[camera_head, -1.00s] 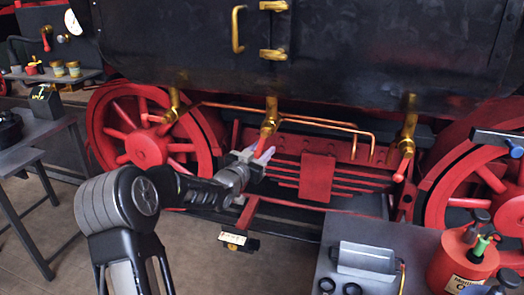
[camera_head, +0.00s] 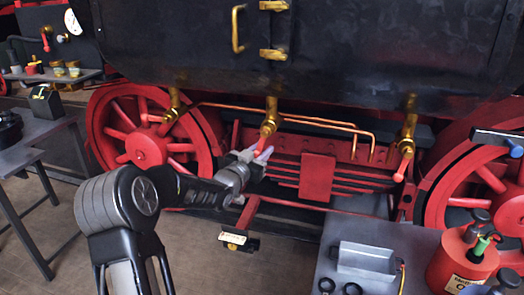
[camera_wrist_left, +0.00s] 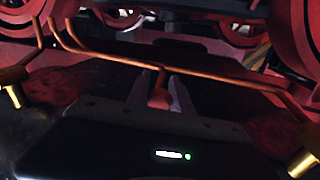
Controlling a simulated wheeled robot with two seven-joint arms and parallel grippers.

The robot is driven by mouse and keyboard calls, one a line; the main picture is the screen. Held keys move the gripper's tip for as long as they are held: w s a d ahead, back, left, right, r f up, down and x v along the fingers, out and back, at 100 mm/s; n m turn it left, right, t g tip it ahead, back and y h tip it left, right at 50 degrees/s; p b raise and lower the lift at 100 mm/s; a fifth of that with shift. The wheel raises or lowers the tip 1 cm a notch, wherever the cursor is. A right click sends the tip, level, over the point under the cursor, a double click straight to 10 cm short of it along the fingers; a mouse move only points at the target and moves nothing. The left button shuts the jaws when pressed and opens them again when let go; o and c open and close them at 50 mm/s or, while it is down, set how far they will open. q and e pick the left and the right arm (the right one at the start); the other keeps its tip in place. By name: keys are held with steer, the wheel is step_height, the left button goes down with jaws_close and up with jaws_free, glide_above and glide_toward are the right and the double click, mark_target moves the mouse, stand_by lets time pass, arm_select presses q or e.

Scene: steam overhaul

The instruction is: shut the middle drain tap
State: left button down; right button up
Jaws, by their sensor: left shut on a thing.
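The middle drain tap (camera_head: 271,112) is a brass tap under the dark boiler casing, with a red lever (camera_head: 268,129) hanging down toward my left gripper. My left gripper (camera_head: 257,154) comes up from below, its pale fingertips at the lower end of that lever. In the left wrist view its fingers (camera_wrist_left: 158,95) stand on either side of an orange-red lever, shut on it. The lever's tip is partly hidden by the fingers. My right gripper is not in view.
A left tap (camera_head: 173,103) has its red lever pointing left; a right tap (camera_head: 409,123) has its lever hanging down. Copper pipes (camera_head: 320,122) run beside the middle tap. Red wheels flank the area. A grey bench (camera_head: 335,228) with a metal tray (camera_head: 366,259) and red can (camera_head: 460,262) stands at front right.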

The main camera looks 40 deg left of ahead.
arm_select(q)
steer(key=shift+a, duration=0.1)
stand_by(0.7)
steer(key=shift+s+a+r+m+b, duration=0.15)
steer(key=shift+a+m+b, duration=0.25)
steer(key=shift+m+b, duration=0.4)
steer(key=s+a+r+m+g+y+b, duration=0.1)
steer(key=a+r+m, duration=0.3)
steer(key=m, duration=0.7)
steer(key=shift+s+a+r+g+y+b, duration=0.35)
steer(key=shift+r+g+b, duration=0.3)
steer(key=shift+r, duration=0.75)
steer(key=c, duration=1.2)
jaws_free()
steer(key=shift+o, duration=0.3)
steer(key=shift+s+d, duration=0.1)
